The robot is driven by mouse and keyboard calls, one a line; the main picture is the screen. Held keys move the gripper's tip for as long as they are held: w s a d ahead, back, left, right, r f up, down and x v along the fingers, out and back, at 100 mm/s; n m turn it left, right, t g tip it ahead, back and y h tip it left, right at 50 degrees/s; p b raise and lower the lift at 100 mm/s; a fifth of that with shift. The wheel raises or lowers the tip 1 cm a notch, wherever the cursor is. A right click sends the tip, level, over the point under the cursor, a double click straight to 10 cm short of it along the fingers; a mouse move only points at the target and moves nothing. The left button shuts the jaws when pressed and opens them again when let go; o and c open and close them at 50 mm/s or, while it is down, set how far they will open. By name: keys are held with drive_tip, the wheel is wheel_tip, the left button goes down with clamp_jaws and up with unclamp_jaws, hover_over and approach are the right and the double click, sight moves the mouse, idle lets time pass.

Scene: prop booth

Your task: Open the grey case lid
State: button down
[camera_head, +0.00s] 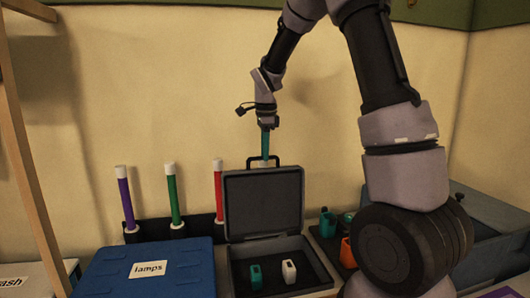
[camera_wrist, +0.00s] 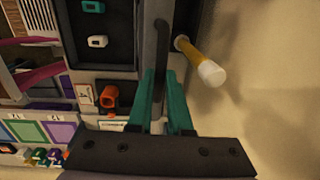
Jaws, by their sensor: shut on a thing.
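The grey case (camera_head: 233,280) stands in the middle of the head view with its lid (camera_head: 263,204) raised, roughly upright. The dark handle (camera_head: 277,157) is on the lid's top edge; in the wrist view it shows as a dark bar (camera_wrist: 161,38). My gripper (camera_head: 265,158) reaches down from above, its teal fingers (camera_wrist: 163,75) on either side of the handle and shut on it. Inside the open case lie a small teal item (camera_head: 256,276) and a small white item (camera_head: 289,271). The fingertips' exact contact is partly hidden.
A blue case marked "lamps" (camera_head: 190,265) stands close on the left. Purple (camera_head: 126,203), green (camera_head: 173,199) and red (camera_head: 218,192) sticks stand behind. A yellow stick (camera_wrist: 187,48) is near my fingers. An orange cup (camera_head: 347,252) is at right. The wall is close behind.

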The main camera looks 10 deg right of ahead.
drive_tip(key=s+t, duration=0.1)
drive_tip(key=s, duration=0.9)
drive_tip(key=c, duration=0.8)
unclamp_jaws()
drive_tip(key=shift+c, duration=0.2)
drive_tip(key=shift+r, duration=0.1)
wheel_tip(320, 180, up, 10)
drive_tip(key=s, duration=0.2)
drive_tip(key=shift+r, duration=0.15)
